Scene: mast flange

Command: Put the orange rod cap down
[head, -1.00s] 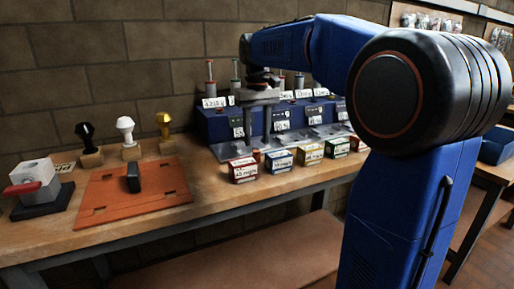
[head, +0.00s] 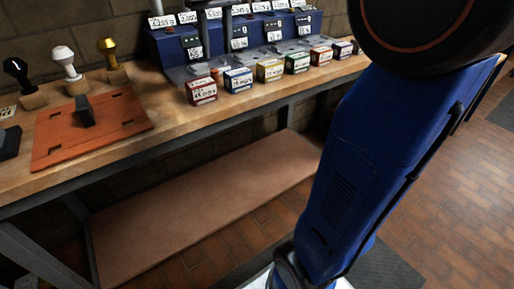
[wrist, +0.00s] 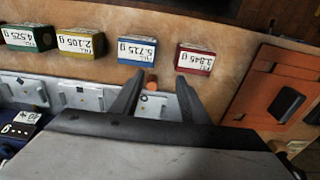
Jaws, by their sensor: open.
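The orange rod cap (wrist: 151,80) shows in the wrist view as a small orange cylinder. It is between my open fingertips, nearer the left one, with gaps on both sides. It appears to stand at the edge of the pale metal plates, near the blue box (wrist: 145,50) and the red box (wrist: 195,58). In the head view a small reddish spot behind the red box may be the cap, but it is too small to be sure. My gripper (wrist: 160,76) is open around the cap. The gripper is mostly above the head view's frame.
Several small labelled boxes stand along the bench front, including a yellow one (head: 270,70) and a green one (head: 297,62). The blue instrument row (head: 165,45) is behind them. An orange board (head: 60,140) with a dark block (head: 84,110) and stamps lie left.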

